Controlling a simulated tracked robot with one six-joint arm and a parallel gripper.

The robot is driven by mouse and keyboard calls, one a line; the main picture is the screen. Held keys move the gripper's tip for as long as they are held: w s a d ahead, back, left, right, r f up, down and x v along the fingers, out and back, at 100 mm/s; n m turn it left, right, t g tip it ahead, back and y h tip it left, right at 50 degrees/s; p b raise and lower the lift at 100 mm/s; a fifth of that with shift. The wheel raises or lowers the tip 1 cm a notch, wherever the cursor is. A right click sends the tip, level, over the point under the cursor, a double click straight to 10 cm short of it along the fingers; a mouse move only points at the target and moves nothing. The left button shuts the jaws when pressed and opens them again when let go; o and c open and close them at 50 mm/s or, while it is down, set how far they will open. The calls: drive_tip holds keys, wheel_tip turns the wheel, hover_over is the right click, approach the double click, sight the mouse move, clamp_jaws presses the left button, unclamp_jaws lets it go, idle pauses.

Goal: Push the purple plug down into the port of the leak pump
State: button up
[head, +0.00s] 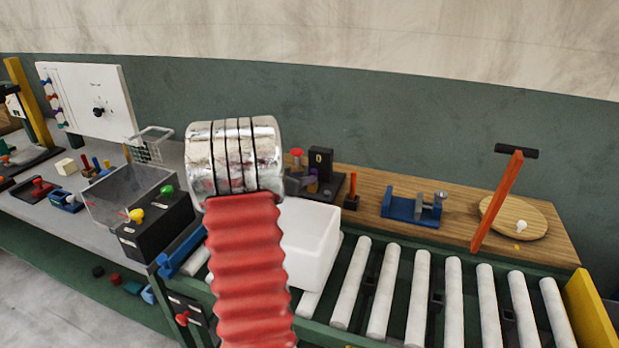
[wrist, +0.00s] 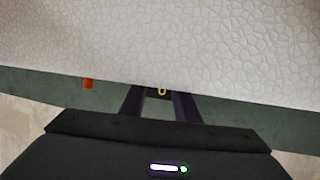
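In the head view, a black box marked 0 (head: 320,162) stands on the wooden board just right of my silver arm segment, with a red round knob (head: 296,153) beside it. A small purple bit (head: 312,184), which looks like the plug, shows low in front of the box. It is partly hidden, and I cannot tell how deep it sits. In the wrist view, the two dark fingers of my gripper (wrist: 158,94) stand apart with a yellow 0 (wrist: 162,91) visible between them. I see nothing held. A whitish cracked surface (wrist: 180,40) fills the upper wrist view and hides the plug.
A clear bin (head: 125,195) is at left.

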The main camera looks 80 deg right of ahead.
drive_tip(key=v, duration=0.5)
drive_tip(key=shift+w+a+r, duration=0.1)
drive_tip(key=shift+a+r, duration=0.05)
drive_tip(key=shift+a, duration=0.1)
idle(0.6)
